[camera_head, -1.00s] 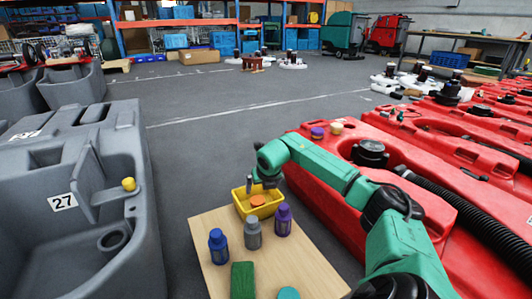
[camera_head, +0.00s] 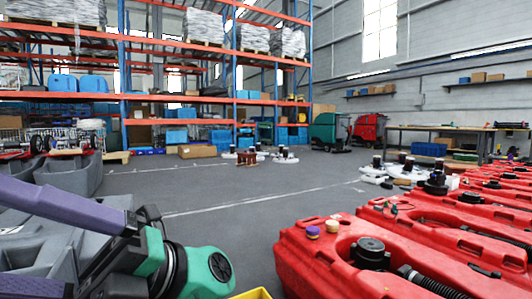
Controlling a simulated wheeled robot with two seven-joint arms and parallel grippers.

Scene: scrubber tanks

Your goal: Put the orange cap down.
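The orange cap is not in view. Only the upper rim of a yellow bin (camera_head: 253,294) shows at the bottom edge, and its inside is out of frame. An arm of mine with purple links and a green joint comes in from the left across the lower left corner. Neither gripper's fingers show in the picture.
Red tanks (camera_head: 335,262) fill the lower right, with a purple cap (camera_head: 313,232) and a tan cap (camera_head: 332,226) on the nearest one. Grey tanks (camera_head: 68,177) stand at left. Open grey floor (camera_head: 245,205) lies between, with shelving behind.

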